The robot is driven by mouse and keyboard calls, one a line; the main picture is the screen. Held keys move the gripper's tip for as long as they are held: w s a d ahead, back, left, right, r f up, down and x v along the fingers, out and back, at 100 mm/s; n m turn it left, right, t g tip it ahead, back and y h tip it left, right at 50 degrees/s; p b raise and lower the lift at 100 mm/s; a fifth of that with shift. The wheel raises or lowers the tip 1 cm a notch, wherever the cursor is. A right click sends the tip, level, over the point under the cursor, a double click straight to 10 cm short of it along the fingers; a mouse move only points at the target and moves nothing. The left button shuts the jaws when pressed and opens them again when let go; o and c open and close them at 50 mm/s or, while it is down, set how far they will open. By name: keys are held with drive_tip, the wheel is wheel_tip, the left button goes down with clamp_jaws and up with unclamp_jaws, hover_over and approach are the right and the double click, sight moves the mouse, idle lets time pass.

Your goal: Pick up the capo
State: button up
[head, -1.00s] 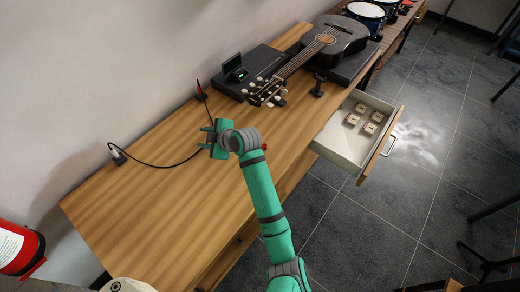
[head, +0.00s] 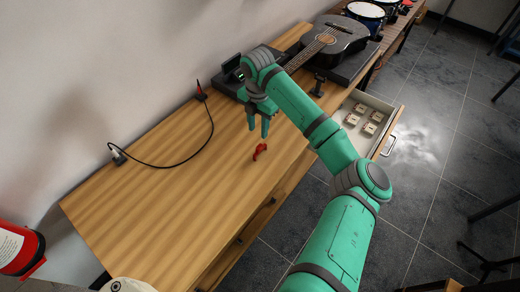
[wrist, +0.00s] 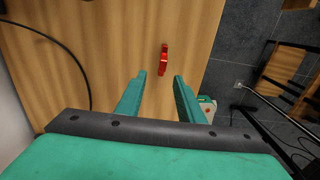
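The capo is a small red clip (head: 259,151) lying on the wooden tabletop near its front edge. It also shows in the wrist view (wrist: 163,60), ahead of the fingertips and roughly in line with the gap between them. My gripper (head: 258,134) points down above the table, just behind the capo in the head view. In the wrist view its two green fingers (wrist: 160,80) are apart with nothing between them. The capo looks clear of both fingers; the exact height of my gripper above the table is hard to tell.
A guitar (head: 338,38) lies at the far end of the table, partly behind my arm. An open drawer (head: 384,149) with several small boxes juts out at the right. A black cable (head: 160,166) runs along the wall side. The table's near left is clear.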

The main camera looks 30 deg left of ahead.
hover_over(260, 145)
drive_tip(key=f, duration=0.5)
drive_tip(key=shift+s+a+f, duration=0.1)
drive_tip(key=shift+s+a, duration=0.1)
drive_tip(key=shift+w+d+f, duration=0.1)
drive_tip(key=shift+d+f, duration=0.05)
drive_tip(key=shift+f, duration=1.25)
drive_tip(key=shift+w+d+f, duration=0.1)
drive_tip(key=shift+f, duration=1.25)
clamp_jaws()
